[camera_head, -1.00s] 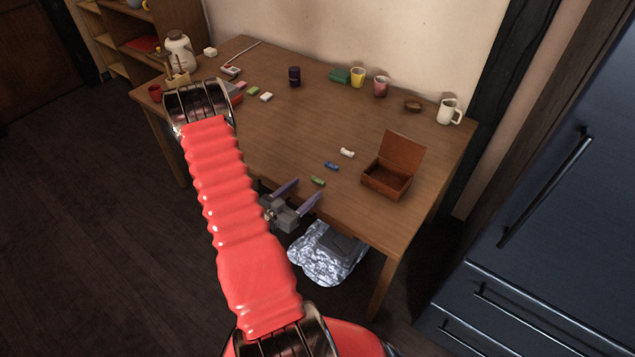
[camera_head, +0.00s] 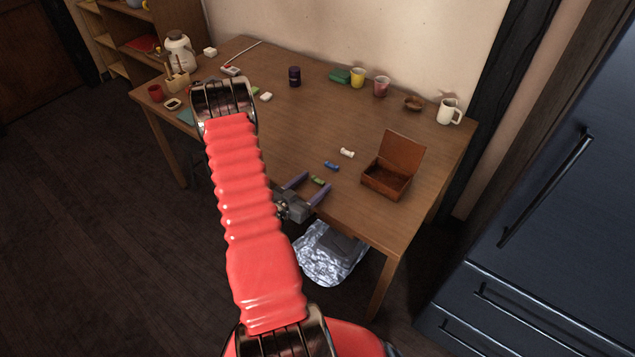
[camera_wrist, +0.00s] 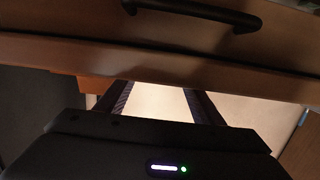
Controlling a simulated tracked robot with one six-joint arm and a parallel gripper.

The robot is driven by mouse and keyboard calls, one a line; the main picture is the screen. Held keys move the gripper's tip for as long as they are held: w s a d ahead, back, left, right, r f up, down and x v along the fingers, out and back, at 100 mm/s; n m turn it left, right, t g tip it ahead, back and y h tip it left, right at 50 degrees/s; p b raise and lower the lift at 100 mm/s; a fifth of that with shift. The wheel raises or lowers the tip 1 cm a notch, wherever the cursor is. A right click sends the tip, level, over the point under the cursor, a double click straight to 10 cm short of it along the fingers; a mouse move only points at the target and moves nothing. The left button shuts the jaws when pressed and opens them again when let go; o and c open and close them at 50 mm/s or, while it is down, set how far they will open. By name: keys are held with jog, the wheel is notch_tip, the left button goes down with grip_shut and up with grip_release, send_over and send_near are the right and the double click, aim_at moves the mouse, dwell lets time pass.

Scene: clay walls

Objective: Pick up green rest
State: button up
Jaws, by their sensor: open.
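The green rest cannot be made out there.
An open brown box (camera_head: 388,180) stands to the right. A wooden edge and dark handle (camera_wrist: 195,12) cross the top of the wrist view. A silvery crumpled bag (camera_head: 328,262) is below the table.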

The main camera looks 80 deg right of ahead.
jog(key=shift+c, duration=0.5)
jog(key=c, duration=1)
jog(key=shift+r, duration=0.15)
jog(key=shift+r, duration=4.85)
